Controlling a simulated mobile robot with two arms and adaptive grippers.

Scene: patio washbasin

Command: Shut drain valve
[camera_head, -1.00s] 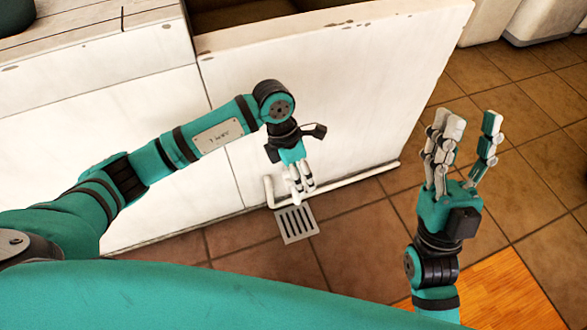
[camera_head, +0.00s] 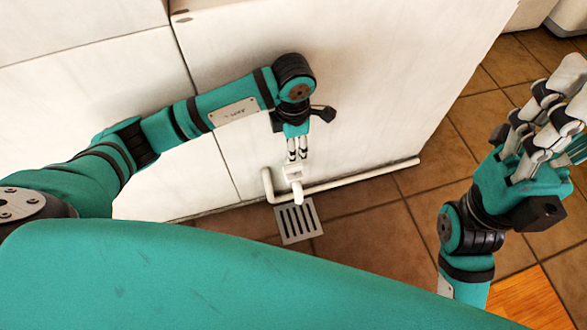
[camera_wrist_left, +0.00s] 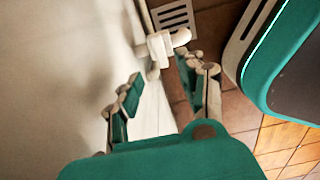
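The drain valve (camera_head: 292,173) is a small off-white fitting with a short spout, low on the white washbasin wall, above a floor grate. It also shows in the left wrist view (camera_wrist_left: 158,45), just past my fingertips. My left gripper (camera_head: 297,150) points down just above the valve. In the left wrist view my left gripper (camera_wrist_left: 165,72) has its fingers apart, with nothing held between them. Whether a fingertip touches the valve I cannot tell. The valve's handle position is not clear. My right gripper (camera_head: 545,105) is open and empty at the right edge.
A pale pipe (camera_head: 350,181) runs along the foot of the washbasin wall (camera_head: 390,80). The metal floor grate (camera_head: 298,221) lies under the spout. Brown floor tiles (camera_head: 365,240) are clear to the right. An orange wooden patch (camera_head: 527,300) lies at lower right.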

